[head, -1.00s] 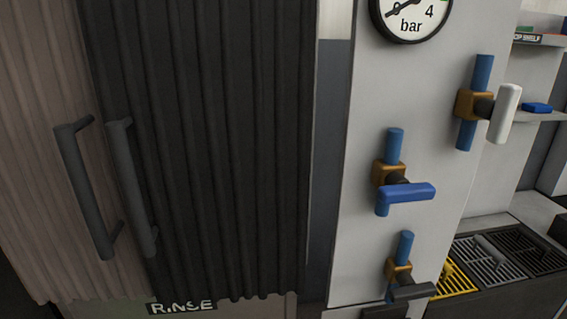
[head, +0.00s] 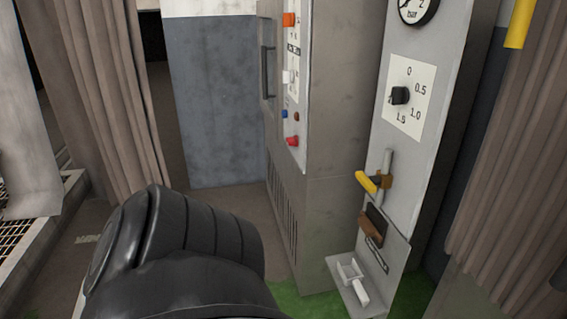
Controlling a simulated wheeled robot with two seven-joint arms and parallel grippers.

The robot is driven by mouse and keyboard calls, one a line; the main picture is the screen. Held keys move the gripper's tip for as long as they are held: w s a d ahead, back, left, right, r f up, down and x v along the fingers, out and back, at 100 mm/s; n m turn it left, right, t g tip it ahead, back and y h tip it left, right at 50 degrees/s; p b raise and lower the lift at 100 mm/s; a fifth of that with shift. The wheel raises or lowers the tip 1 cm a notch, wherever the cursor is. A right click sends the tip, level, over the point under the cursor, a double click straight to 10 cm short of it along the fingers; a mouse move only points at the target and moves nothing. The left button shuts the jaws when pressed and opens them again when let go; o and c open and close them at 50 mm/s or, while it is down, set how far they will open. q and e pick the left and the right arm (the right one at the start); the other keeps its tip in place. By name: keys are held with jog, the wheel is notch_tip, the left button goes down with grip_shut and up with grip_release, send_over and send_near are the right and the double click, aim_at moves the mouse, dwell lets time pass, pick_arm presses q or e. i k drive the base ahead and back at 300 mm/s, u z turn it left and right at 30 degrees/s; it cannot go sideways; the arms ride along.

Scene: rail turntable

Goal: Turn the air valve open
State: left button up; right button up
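A valve with a yellow lever (head: 366,182) sits on a thin grey vertical pipe with a brass-coloured body (head: 384,181), on the grey panel (head: 405,150) at the right of the head view. The lever sticks out to the left, across the pipe. No label that I can read marks it as the air valve. A black rounded link of my arm (head: 185,245) fills the lower left, well apart from the valve. Neither gripper shows.
A black dial knob (head: 399,95) and a gauge (head: 418,8) are above the valve. A brown block (head: 371,225) and a small shelf with a white piece (head: 353,280) are below. A grey cabinet (head: 340,120) stands left of the panel. Curtains (head: 520,160) hang at the right.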

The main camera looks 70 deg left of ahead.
aim_at(370, 183)
jog(key=u, duration=2.2)
jog(key=i, duration=0.7)
jog(key=z, duration=0.15)
